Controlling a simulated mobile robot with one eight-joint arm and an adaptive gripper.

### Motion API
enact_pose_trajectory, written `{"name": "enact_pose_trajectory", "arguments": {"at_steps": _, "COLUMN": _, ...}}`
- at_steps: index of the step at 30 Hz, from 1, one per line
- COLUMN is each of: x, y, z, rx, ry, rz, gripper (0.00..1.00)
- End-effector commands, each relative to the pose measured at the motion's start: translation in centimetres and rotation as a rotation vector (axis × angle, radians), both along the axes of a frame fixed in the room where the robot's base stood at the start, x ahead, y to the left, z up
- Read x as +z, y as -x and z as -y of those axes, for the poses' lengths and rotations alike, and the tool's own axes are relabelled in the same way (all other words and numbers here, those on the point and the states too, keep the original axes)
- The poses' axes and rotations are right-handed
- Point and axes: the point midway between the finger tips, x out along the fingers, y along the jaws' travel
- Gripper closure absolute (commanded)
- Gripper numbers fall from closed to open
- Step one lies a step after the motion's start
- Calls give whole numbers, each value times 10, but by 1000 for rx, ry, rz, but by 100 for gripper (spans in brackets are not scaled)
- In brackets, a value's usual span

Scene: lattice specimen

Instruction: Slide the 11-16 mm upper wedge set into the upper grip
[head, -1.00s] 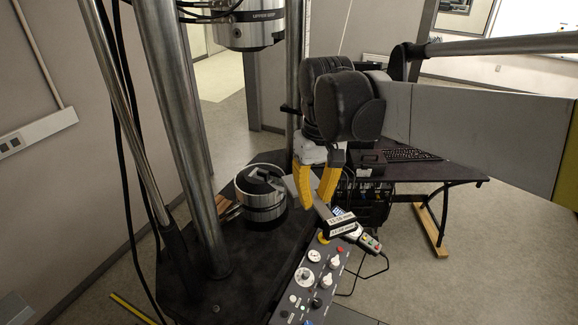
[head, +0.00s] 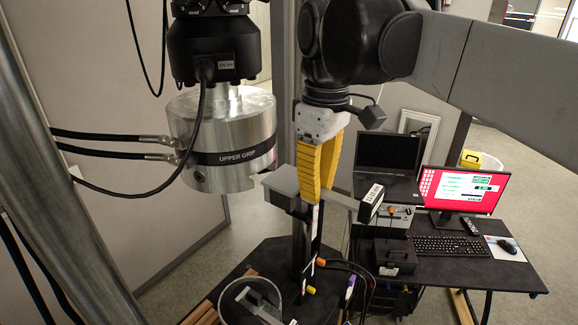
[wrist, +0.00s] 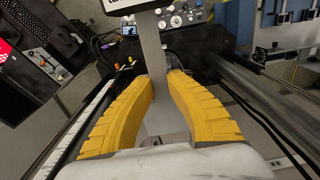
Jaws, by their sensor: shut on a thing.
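The upper grip (head: 222,135) is a silver cylinder with a black "UPPER GRIP" band, hanging left of centre in the head view. My gripper (head: 311,192) has yellow fingers pointing down, to the right of the grip. It is shut on the grey wedge set (head: 284,181), a flat bar with a label plate (head: 371,203) at its right end. The bar's left end is close to the grip's lower right edge; I cannot tell whether they touch. In the wrist view, the wedge set (wrist: 151,62) runs between the fingers of my gripper (wrist: 158,80).
Below is the black machine table (head: 265,258) with the lower grip (head: 250,298). A steel column (head: 65,150) stands at the left. Black hoses (head: 115,137) run to the grip's left side. A desk (head: 480,268) with a laptop, monitor and keyboard is at the right.

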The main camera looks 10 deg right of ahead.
Motion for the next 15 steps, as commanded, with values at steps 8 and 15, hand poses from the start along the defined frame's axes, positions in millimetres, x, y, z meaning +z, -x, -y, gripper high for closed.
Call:
{"name": "enact_pose_trajectory", "arguments": {"at_steps": 8, "x": 4, "y": -8, "z": -10, "rx": 14, "ry": 0, "rz": 0, "gripper": 100}}
{"name": "enact_pose_trajectory", "arguments": {"at_steps": 15, "x": 4, "y": -25, "z": -27, "rx": 13, "ry": 0, "rz": 0, "gripper": 100}}
